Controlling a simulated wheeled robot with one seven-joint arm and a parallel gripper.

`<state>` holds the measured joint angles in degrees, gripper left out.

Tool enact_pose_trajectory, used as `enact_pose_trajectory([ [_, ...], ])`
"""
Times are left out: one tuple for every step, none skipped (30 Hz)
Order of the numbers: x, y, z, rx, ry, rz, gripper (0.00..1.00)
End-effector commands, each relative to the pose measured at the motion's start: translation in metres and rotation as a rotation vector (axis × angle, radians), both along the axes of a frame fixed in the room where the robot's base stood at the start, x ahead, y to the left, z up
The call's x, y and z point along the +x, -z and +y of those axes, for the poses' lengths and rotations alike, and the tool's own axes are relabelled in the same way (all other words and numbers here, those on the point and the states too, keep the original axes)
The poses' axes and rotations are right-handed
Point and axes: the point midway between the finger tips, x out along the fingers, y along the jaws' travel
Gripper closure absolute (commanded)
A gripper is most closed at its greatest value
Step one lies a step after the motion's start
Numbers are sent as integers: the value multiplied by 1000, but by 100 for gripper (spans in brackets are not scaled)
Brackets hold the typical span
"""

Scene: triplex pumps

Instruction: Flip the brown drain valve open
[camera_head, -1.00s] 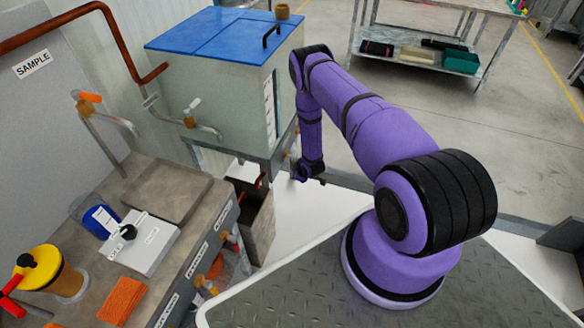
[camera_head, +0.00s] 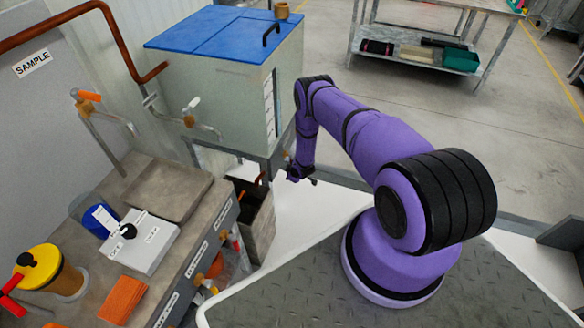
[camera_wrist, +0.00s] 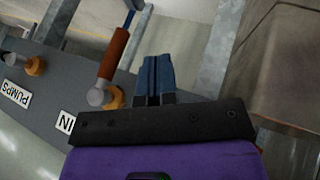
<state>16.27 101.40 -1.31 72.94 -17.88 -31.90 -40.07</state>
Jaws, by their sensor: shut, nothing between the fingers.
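A valve with a brown lever handle (camera_wrist: 115,53) shows in the wrist view, left of my fingers. The lever points up the picture from a grey, rounded end, with an orange fitting below it. A reddish-brown handle (camera_head: 262,178) also shows under the tank's front corner in the head view; I cannot tell whether it is the same one. My gripper (camera_wrist: 153,74) has blue fingers, shut together and empty, just right of the brown lever and apart from it in the picture. In the head view my gripper (camera_head: 304,177) hangs low, right of the tank stand.
A tank with a blue lid (camera_head: 215,38) stands on a metal frame. A grey open bin (camera_head: 257,222) is below it. Another orange fitting (camera_wrist: 35,65) sits near a PUMPS label (camera_wrist: 15,92) in the wrist view. Metal posts flank my fingers.

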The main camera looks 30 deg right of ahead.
Motion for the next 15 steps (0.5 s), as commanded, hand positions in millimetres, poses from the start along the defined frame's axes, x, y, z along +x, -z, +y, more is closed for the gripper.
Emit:
enact_pose_trajectory([
  [4, 6, 0, 0, 1, -1, 100],
  [8, 5, -4, 0, 2, -3, 100],
  [13, 4, -9, 1, 4, -2, 100],
  [16, 4, -12, 1, 3, -3, 100],
  [19, 4, -14, 0, 4, -2, 100],
  [22, 4, -17, -1, 4, -1, 100],
  [25, 4, -19, 0, 4, -2, 100],
  [27, 4, -21, 0, 2, -1, 100],
  [29, 4, -22, 1, 2, -1, 100],
  [30, 4, -23, 0, 2, -1, 100],
  [32, 4, -25, 0, 2, -1, 100],
  [33, 4, -26, 0, 2, -1, 100],
  [33, 4, -26, 0, 2, -1, 100],
  [33, 4, -26, -1, 3, -1, 100],
  [34, 4, -27, -1, 2, 0, 100],
])
